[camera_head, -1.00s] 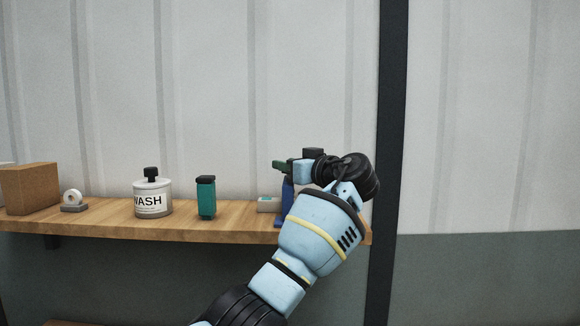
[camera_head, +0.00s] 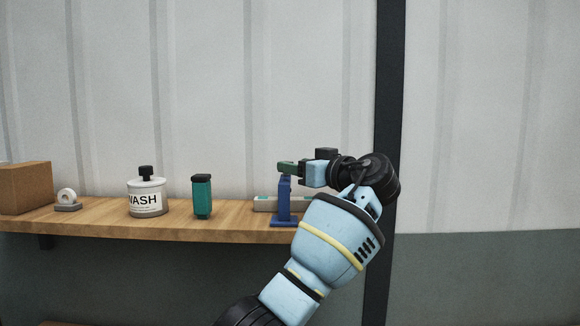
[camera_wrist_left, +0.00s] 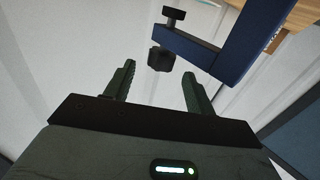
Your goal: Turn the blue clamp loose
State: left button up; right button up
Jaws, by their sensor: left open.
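The blue clamp (camera_head: 283,206) stands upright on the wooden shelf, near its right end. In the left wrist view, the clamp's blue frame (camera_wrist_left: 215,57) runs along the upper right, with a black screw and a black pad (camera_wrist_left: 160,60). My left gripper (camera_head: 279,167) is at the height of the clamp's top in the head view, its fingers pointing left. In the left wrist view, my left gripper (camera_wrist_left: 157,76) is open, with the pad appearing just beyond the gap between its fingers. Nothing is held. My right gripper is not in view.
The wooden shelf (camera_head: 110,220) also bears a cardboard box (camera_head: 24,188), a tape dispenser (camera_head: 67,200), a white WASH jar (camera_head: 148,197), a green container (camera_head: 202,197) and a pale flat object (camera_head: 263,203) behind the clamp. A dark post (camera_head: 390,90) stands right of the shelf.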

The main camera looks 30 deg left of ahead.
pick_arm(q)
jog(key=shift+v, duration=1.6)
